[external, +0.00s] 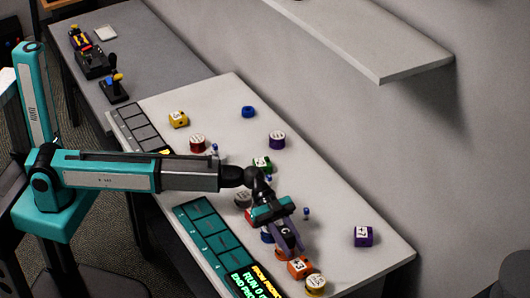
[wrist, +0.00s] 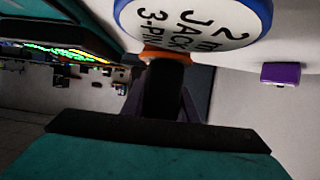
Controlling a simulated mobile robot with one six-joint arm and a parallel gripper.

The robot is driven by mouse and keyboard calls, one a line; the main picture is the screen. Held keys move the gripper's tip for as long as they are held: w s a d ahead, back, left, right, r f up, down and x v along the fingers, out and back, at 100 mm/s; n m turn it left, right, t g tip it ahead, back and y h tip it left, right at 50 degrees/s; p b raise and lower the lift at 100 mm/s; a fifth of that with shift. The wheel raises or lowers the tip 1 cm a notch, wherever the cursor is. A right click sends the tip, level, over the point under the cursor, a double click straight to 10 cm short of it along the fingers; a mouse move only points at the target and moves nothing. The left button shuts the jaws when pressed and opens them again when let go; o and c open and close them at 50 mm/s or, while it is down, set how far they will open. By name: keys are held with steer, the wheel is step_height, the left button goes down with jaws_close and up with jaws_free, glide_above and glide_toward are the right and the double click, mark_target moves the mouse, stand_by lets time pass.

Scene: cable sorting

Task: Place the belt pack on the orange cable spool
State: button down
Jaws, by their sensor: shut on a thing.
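My gripper (external: 287,240) reaches down over the right end of the white table, its purple fingers pointing at a cluster of spools. In the wrist view my gripper (wrist: 163,92) is shut on a black block, which appears to be the belt pack (wrist: 164,95). An orange rim, apparently the orange cable spool (wrist: 165,56), shows just past the block. I cannot tell whether they touch. In the external view the fingers largely hide the block, and the orange spool (external: 283,254) is partly hidden.
A blue-rimmed spool (wrist: 195,18) labelled "2 m JACK 3-PIN" is close beside the fingers. An orange cube (external: 299,267) and a yellow spool (external: 315,285) stand near the front edge. A purple cube (external: 363,236) sits apart at right. A wall shelf (external: 370,45) overhangs behind.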

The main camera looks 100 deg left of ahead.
steer(key=shift+f+b, duration=0.2)
steer(key=shift+b, duration=0.15)
steer(key=c, duration=1.4)
jaws_free()
steer(key=shift+r+p, duration=0.3)
steer(key=shift+p, duration=0.15)
steer(key=b+v, duration=0.2)
steer(key=v, duration=1)
steer(key=shift+b, duration=0.35)
